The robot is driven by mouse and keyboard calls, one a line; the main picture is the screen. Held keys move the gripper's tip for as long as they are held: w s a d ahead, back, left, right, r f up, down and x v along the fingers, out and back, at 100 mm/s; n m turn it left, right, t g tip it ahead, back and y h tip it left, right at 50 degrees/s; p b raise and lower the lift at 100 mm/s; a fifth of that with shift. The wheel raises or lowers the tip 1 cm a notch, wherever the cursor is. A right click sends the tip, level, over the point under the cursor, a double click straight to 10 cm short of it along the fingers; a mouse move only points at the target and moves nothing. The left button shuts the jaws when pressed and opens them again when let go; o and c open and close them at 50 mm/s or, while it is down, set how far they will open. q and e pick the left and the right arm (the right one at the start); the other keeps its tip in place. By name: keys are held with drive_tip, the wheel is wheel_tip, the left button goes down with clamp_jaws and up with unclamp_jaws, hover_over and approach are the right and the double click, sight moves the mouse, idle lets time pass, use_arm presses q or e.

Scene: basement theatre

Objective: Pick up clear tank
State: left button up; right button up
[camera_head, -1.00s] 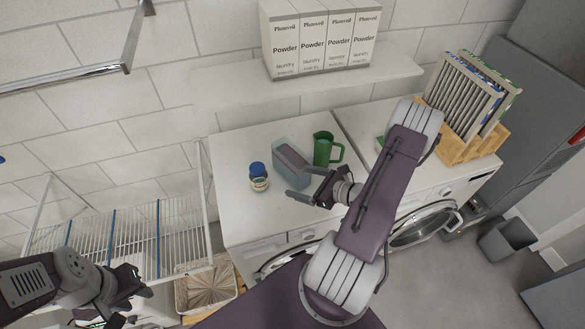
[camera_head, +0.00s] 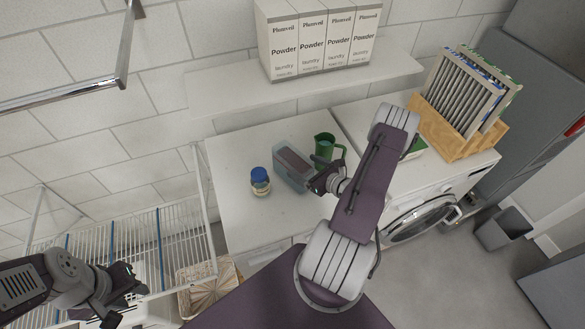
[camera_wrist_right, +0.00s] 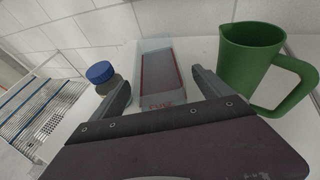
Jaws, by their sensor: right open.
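The clear tank (camera_head: 288,176) is a see-through, bluish rectangular container with a darker grey inside. It stands on the white machine top between a blue-capped jar and a green jug. In the right wrist view the tank (camera_wrist_right: 153,58) is straight ahead, with red lines along its edges. My right gripper (camera_head: 318,182) is at the tank's right front side in the head view. In the wrist view its fingers (camera_wrist_right: 160,82) are apart, with the tank seen between and beyond them; contact cannot be told. My left gripper (camera_head: 122,294) is low at the left, away from the tank, its jaws unclear.
The blue-capped jar (camera_head: 260,181) stands left of the tank. The green jug (camera_head: 325,146) stands close on its right. A shelf (camera_head: 225,92) with powder boxes (camera_head: 318,40) hangs above. A wooden rack (camera_head: 455,135) is on the right machine. The machine top's front left is clear.

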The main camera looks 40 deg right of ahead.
sight(296, 162)
drive_tip(key=p+x, duration=0.1)
drive_tip(key=x, duration=0.4)
drive_tip(key=shift+f+p, duration=0.1)
drive_tip(key=shift+p, duration=0.25)
drive_tip(key=shift+a, duration=0.1)
drive_tip(key=c, duration=1.8)
clamp_jaws()
drive_tip(key=s+d+r+b, duration=0.3)
drive_tip(key=s+r, duration=0.8)
drive_tip(key=shift+d, duration=0.25)
drive_tip(key=shift+s+r, duration=0.1)
